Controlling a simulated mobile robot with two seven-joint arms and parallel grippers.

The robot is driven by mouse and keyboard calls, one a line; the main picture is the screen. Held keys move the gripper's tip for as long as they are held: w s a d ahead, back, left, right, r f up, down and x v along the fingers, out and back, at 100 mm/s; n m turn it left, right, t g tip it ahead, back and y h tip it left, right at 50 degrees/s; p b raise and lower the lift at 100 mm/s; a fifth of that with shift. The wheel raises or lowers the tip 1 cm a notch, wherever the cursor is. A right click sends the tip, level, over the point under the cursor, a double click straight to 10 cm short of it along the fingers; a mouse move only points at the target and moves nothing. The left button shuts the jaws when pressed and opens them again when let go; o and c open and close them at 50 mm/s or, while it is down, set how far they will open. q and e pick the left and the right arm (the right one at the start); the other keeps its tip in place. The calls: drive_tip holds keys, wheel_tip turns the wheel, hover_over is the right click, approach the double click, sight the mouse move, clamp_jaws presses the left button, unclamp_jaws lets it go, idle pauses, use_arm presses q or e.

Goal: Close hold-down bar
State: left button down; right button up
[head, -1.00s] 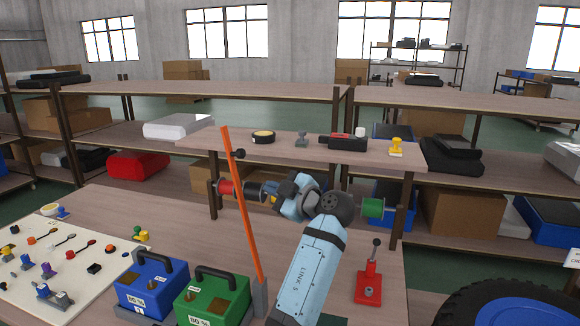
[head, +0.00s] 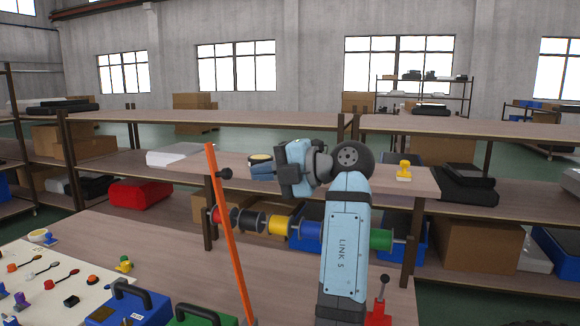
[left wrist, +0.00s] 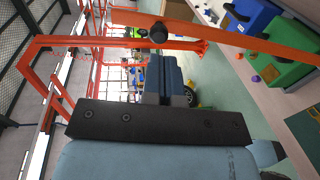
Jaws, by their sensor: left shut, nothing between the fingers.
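The orange hold-down bar (head: 228,232) stands raised and leaning, its top tilted left, with a black knob (head: 226,174) near the upper end. In the left wrist view, the bar (left wrist: 230,36) crosses the top and its knob (left wrist: 158,33) lies just beyond my fingertips. My left gripper (head: 256,173) is shut and empty, to the right of the knob at about its height; it also shows in the left wrist view (left wrist: 165,62). A gap shows between fingers and knob. The blue battery (head: 118,312) and green battery (head: 200,316) stand low beside the bar. My right gripper is out of view.
A row of coloured spools (head: 277,226) hangs under the raised shelf (head: 425,184) behind my arm. A yellow stamp-like item (head: 404,171) stands on that shelf. A red clamp (head: 380,303) stands at lower right, and a pale board (head: 40,285) with small parts lies at left.

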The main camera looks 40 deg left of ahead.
sight(231, 174)
use_arm(q)
drive_tip(key=shift+x, duration=2.25)
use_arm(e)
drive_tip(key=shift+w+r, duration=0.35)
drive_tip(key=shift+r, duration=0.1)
use_arm(q)
drive_tip(key=shift+a, duration=0.1)
